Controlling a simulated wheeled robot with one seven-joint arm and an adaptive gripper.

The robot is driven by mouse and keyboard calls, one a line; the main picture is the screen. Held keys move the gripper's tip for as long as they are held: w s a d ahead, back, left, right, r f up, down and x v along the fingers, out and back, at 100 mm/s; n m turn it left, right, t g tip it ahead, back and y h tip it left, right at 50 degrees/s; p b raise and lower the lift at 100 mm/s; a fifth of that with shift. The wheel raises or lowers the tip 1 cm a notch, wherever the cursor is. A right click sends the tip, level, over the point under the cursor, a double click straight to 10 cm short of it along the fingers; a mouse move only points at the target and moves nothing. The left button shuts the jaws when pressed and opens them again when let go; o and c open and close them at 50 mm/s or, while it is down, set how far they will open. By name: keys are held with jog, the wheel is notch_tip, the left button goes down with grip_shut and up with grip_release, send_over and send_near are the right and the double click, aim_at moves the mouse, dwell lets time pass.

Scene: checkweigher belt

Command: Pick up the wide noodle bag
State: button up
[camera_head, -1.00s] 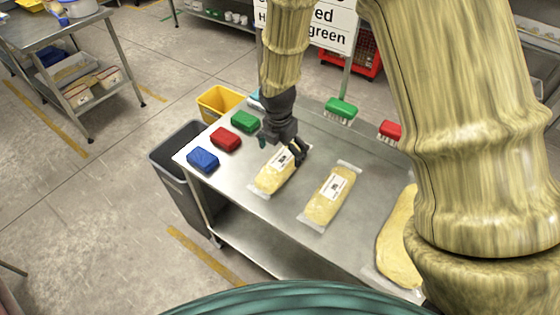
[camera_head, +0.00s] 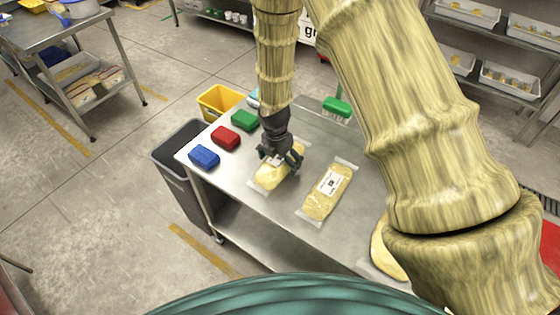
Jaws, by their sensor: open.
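Three clear bags of yellow noodles lie on the steel table (camera_head: 290,232). The left bag (camera_head: 268,179) is partly hidden under my gripper. The middle bag (camera_head: 327,192) has a white label and lies in full view. The right bag (camera_head: 385,254) is mostly hidden behind my arm; I cannot tell for sure which bag is the wide one. My gripper (camera_head: 281,165) points down with open fingers, over the upper part of the left bag. Whether the fingers touch this bag I cannot tell.
Blue (camera_head: 204,156), red (camera_head: 226,138) and green (camera_head: 243,120) blocks line the table's left edge. A grey bin (camera_head: 182,165) and a yellow bin (camera_head: 219,101) stand beyond that edge. A green brush (camera_head: 337,106) is behind the table.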

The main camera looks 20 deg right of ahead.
jog(key=shift+s+r, duration=0.3)
jog(key=shift+c, duration=1.2)
jog(key=shift+w+f, duration=0.15)
jog(key=c, duration=1.1)
jog(key=shift+c, duration=0.2)
